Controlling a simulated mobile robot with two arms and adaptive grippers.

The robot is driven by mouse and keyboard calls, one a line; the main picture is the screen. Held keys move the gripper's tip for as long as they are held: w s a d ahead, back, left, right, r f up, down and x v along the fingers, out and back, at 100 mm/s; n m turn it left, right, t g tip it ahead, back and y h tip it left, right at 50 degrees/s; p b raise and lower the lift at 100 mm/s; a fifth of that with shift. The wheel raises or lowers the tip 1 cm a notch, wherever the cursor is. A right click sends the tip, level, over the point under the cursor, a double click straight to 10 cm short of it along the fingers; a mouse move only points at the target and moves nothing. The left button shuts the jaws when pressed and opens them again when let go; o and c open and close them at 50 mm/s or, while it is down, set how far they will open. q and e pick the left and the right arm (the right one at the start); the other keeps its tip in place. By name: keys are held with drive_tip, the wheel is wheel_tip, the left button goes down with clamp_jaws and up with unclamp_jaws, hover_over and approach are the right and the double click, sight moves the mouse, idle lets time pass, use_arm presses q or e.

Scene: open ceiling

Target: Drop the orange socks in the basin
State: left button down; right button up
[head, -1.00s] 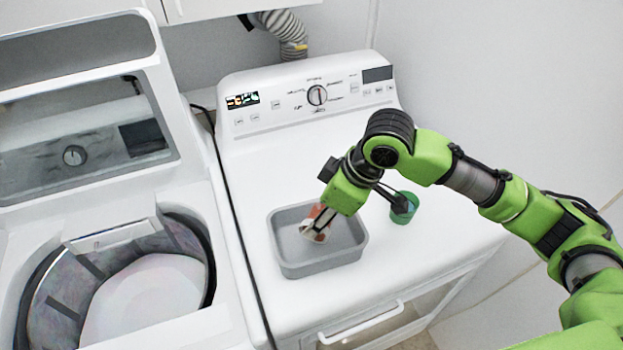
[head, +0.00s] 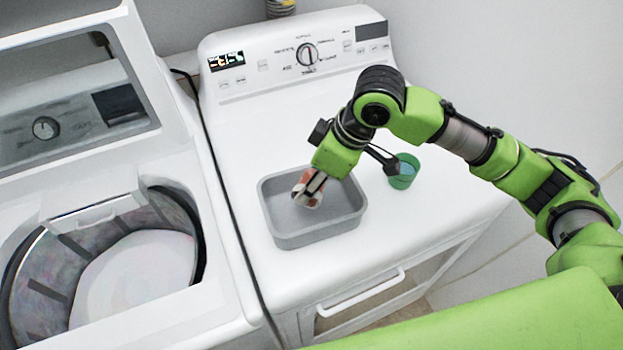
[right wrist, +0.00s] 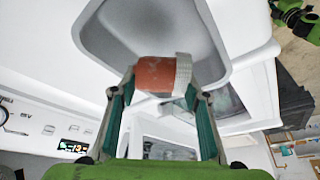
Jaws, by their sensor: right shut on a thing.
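The grey basin (head: 290,240) sits on top of the white dryer; it also shows in the right wrist view (right wrist: 97,35). The orange socks (head: 302,186) are a small orange and whitish bundle. In the right wrist view the orange socks (right wrist: 156,73) sit between the fingers. My right gripper (head: 311,188) is shut on them, pointing down over the basin; its fingers also show in the right wrist view (right wrist: 160,98). The socks appear within the basin's outline, but I cannot tell whether they touch its bottom. My left gripper is not in view.
An open top-loading washer (head: 215,310) stands to the left. The dryer's control panel (head: 290,55) rises behind. The dryer top in front of the basin is clear.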

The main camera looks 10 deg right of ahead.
drive_tip(key=shift+f, duration=0.4)
drive_tip(key=o, duration=1.1)
drive_tip(key=shift+c, duration=0.2)
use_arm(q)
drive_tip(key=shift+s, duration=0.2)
use_arm(e)
drive_tip(key=shift+o, duration=1)
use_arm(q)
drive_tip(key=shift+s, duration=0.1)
use_arm(e)
drive_tip(key=v, duration=1.2)
drive_tip(key=shift+s+f, duration=0.15)
